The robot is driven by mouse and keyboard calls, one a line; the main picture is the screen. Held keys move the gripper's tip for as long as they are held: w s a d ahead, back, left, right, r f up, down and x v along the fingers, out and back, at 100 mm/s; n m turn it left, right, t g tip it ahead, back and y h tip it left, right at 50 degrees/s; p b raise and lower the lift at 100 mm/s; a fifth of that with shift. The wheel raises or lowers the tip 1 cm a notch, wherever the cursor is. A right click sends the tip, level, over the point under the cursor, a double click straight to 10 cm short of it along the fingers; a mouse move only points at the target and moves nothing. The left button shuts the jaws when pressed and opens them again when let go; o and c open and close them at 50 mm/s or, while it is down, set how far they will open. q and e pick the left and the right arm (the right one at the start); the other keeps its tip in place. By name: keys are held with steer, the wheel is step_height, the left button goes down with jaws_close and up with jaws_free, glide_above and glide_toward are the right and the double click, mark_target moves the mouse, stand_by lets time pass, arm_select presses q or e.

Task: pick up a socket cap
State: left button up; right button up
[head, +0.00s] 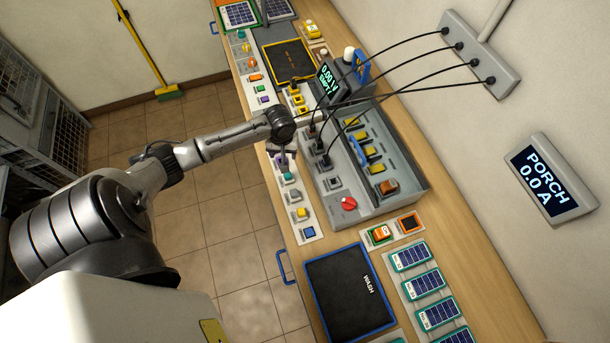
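Small coloured pieces that may be the socket caps sit on pale strips along the bench's front edge. On the nearer strip are a teal piece (289,178), a yellow one (302,213) and a blue one (309,231). On the farther strip are an orange one (255,78) and a purple one (264,99). I cannot tell which of them is a socket cap. My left gripper (283,154) points down over the far end of the nearer strip, beside a purple piece. Its fingers are small and dark, and their opening is unclear. My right gripper is out of view.
A grey panel box (387,208) with a red knob (348,203) stands behind the strip. Black cables run from it to a wall socket bar (481,53). A dark mat marked WASH (345,300) and solar panels (429,281) lie nearer. A meter display (331,78) stands behind.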

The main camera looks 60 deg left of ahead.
mark_target(288, 177)
arm_select(q)
steer(key=f+n, duration=0.1)
steer(key=f, duration=0.3)
steer(key=f+n, duration=0.2)
steer(key=f, duration=0.3)
steer(key=f+n, duration=0.1)
steer(key=f, duration=0.3)
steer(key=shift+d+f+n, duration=0.3)
steer(key=shift+f+n, duration=0.1)
steer(key=shift+c, duration=0.3)
steer(key=c, duration=0.9)
steer(key=shift+c, duration=0.2)
steer(key=shift+r, duration=0.15)
